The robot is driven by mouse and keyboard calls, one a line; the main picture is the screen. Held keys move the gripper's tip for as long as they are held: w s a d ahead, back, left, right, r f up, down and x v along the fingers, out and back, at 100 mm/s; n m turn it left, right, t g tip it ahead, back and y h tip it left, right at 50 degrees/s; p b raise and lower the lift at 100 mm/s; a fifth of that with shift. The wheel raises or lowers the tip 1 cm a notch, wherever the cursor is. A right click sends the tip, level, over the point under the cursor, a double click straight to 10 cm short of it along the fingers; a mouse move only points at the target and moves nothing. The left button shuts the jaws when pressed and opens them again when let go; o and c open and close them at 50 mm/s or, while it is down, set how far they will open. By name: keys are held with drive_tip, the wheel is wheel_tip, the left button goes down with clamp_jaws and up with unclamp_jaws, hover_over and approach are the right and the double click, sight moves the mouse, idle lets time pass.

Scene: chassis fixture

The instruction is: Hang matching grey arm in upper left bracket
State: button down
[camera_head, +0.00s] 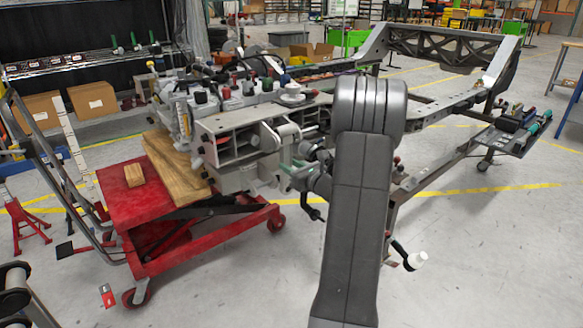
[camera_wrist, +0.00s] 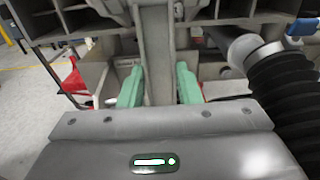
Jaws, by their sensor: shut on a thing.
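In the wrist view, my gripper (camera_wrist: 160,88) has its two green fingers on either side of an upright grey arm (camera_wrist: 157,65), and it is shut on that arm. The grey arm runs up between the fingers toward grey bracket structure at the top of the view. I cannot tell whether its upper end rests in a bracket. In the head view, the grey chassis fixture (camera_head: 222,127) stands at the centre, and my own arm covers part of it. The upper left bracket cannot be singled out with certainty.
A red lift cart (camera_head: 125,200) with wooden boards (camera_head: 172,170) stands under the fixture's left side. A long grey frame (camera_head: 440,100) extends to the back right. A black ribbed boot (camera_wrist: 285,95) is close on the right in the wrist view. Floor at front right is clear.

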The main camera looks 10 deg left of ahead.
drive_tip(key=shift+f+b, duration=0.65)
drive_tip(key=shift+f, duration=0.25)
idle(0.3)
drive_tip(key=c, duration=1)
unclamp_jaws()
drive_tip(key=shift+o, duration=0.2)
drive_tip(key=shift+f, duration=0.1)
drive_tip(key=shift+s+d, duration=0.1)
